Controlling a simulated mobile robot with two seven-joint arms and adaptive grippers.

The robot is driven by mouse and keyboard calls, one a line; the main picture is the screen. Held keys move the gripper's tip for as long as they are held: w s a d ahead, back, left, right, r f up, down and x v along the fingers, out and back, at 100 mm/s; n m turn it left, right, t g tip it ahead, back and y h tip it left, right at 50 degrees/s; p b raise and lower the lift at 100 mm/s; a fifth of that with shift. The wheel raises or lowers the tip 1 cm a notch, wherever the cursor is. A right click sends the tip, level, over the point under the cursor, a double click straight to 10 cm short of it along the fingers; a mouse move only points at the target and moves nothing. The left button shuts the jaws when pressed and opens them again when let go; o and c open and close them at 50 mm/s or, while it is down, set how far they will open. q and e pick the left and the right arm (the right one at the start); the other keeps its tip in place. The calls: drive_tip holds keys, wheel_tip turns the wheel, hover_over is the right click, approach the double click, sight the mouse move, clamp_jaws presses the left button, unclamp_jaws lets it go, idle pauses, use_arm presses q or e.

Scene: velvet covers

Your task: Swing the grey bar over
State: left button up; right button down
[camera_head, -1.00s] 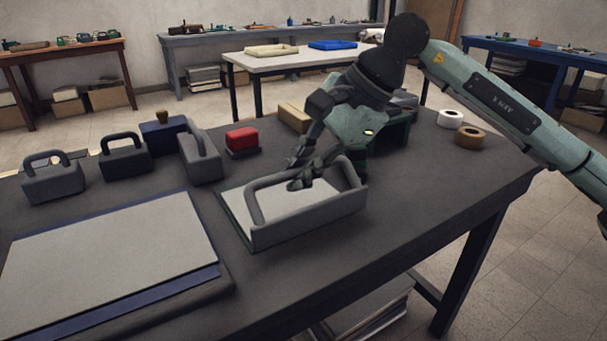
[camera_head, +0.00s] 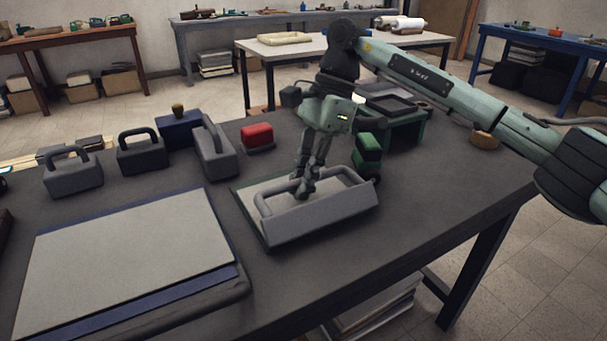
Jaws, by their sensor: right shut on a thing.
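The grey bar (camera_head: 266,206) is a rounded loop joined to a long grey plate (camera_head: 322,214) along the near side of a small flat base with a pale top (camera_head: 247,204). The plate's broad face leans, and the loop lies over the pale top. My right gripper (camera_head: 305,189) comes down from above, with its fingers shut on the far run of the bar near its middle. The fingers hide a short piece of the bar. My left gripper is not in view.
A large grey board on a blue sheet (camera_head: 130,255) lies at the left front. Grey handled blocks (camera_head: 73,174), a red block (camera_head: 257,136) and a blue block (camera_head: 180,127) stand behind. A green item (camera_head: 368,150) is close behind the base. The table's right front is clear.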

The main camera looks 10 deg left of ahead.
drive_tip(key=shift+w+a+r, duration=0.1)
drive_tip(key=shift+w, duration=0.1)
drive_tip(key=c, duration=1.5)
unclamp_jaws()
drive_tip(key=shift+c, duration=0.2)
drive_tip(key=v, duration=1.1)
drive_tip(key=shift+r, duration=0.35)
drive_tip(key=shift+w, duration=0.1)
